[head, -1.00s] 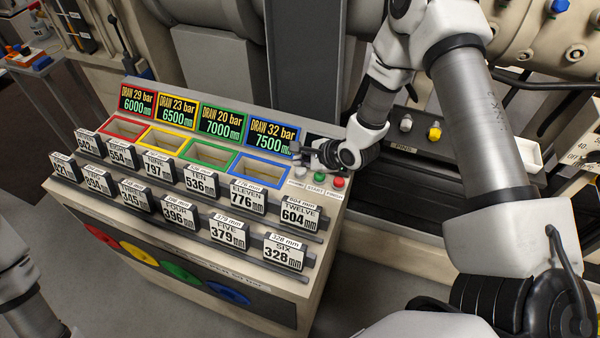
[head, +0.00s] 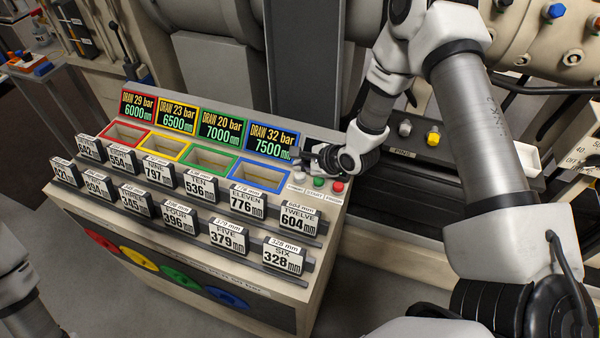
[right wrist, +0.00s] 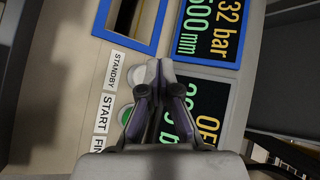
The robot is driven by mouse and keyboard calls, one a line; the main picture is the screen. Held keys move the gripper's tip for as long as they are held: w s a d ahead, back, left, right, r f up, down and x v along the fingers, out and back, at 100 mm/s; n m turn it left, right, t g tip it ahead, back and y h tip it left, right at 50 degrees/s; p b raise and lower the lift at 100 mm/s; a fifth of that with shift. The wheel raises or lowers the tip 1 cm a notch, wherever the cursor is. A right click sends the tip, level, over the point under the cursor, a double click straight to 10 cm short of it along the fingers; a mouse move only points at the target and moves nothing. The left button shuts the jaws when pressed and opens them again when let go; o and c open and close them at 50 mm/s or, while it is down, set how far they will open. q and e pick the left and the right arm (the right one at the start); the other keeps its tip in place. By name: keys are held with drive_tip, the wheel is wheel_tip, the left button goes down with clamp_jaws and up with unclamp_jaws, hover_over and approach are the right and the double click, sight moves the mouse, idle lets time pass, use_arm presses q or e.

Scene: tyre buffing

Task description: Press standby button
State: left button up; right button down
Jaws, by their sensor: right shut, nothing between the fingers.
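The whitish standby button (head: 298,176) is at the left end of a row of three on the console's right part. In the right wrist view it shows as a pale round cap (right wrist: 137,74) beside the STANDBY label (right wrist: 115,70). The green start button (head: 318,182) and a red button (head: 338,187) stand to its right. My right gripper (head: 302,155) is shut and empty, just behind the standby button. In the right wrist view its fingertips (right wrist: 159,68) overlap the cap's edge; I cannot tell whether they touch it. Only part of my left arm shows; its gripper is out of view.
A blue-framed bin (head: 258,174) and lit draw displays (head: 272,141) are close to the left of my right gripper. Rows of numbered plates (head: 228,238) stand in front. A panel with a grey and a yellow knob (head: 433,138) lies behind my right arm.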

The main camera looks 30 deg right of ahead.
sight(302, 175)
drive_tip(key=shift+f, duration=0.1)
drive_tip(key=shift+f+b, duration=0.3)
drive_tip(key=shift+b, duration=0.15)
drive_tip(key=shift+f+b, duration=0.5)
idle(0.6)
drive_tip(key=shift+r, duration=0.15)
drive_tip(key=shift+r+p, duration=0.65)
drive_tip(key=shift+r, duration=0.15)
wheel_tip(302, 175, up, 5)
drive_tip(key=p, duration=0.3)
idle(0.9)
